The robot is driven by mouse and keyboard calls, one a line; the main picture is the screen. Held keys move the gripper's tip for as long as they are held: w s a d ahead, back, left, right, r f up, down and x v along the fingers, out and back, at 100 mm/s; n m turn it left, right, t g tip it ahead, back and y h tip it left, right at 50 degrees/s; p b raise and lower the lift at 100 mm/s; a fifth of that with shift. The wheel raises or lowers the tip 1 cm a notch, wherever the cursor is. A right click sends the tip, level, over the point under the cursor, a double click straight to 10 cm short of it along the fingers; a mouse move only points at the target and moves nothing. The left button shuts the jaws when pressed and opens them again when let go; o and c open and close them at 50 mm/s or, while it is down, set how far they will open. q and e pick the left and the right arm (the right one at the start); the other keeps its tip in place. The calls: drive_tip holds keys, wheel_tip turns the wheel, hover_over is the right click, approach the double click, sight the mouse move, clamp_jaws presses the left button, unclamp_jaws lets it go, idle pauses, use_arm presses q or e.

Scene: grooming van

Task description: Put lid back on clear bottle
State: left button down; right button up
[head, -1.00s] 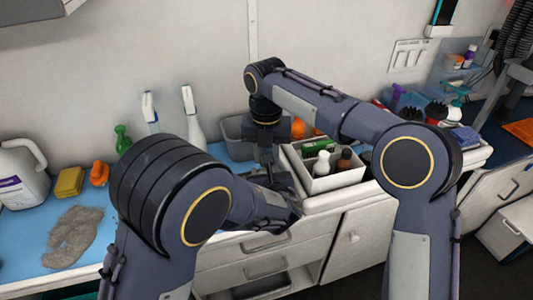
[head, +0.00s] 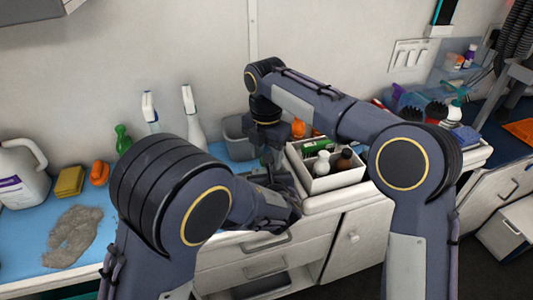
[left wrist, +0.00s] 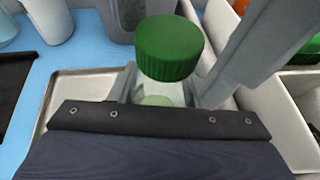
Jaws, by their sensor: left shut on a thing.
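The green lid (left wrist: 169,50) is at the top of the clear bottle (left wrist: 165,88) in the left wrist view, upright and over its neck. I cannot tell whether it is seated. My left gripper (left wrist: 163,93) is shut on the bottle, one grey finger on each side below the lid. In the head view my left gripper (head: 275,188) is low by the counter edge, mostly hidden by my arm. My right gripper (head: 268,150) hangs just above it, pointing down. Its fingertips are hard to make out, and bottle and lid are hidden there.
A white box (head: 335,178) with small bottles stands right of the grippers. A grey bin (head: 238,135) and spray bottles (head: 193,120) are behind. A metal tray (left wrist: 62,90) lies under the bottle. A grey cloth (head: 73,236) and yellow sponge (head: 69,181) lie left.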

drive_tip(key=shift+r, duration=2.3)
drive_tip(key=shift+c, duration=0.3)
drive_tip(key=shift+d+r+m, duration=0.1)
drive_tip(key=shift+r+m, duration=0.15)
drive_tip(key=shift+m, duration=0.65)
drive_tip(key=shift+r+m, duration=0.35)
drive_tip(key=shift+m, duration=0.45)
wheel_tip(320, 180, up, 3)
drive_tip(key=m, duration=0.3)
drive_tip(key=shift+f+m, duration=0.15)
drive_tip(key=shift+m, duration=0.15)
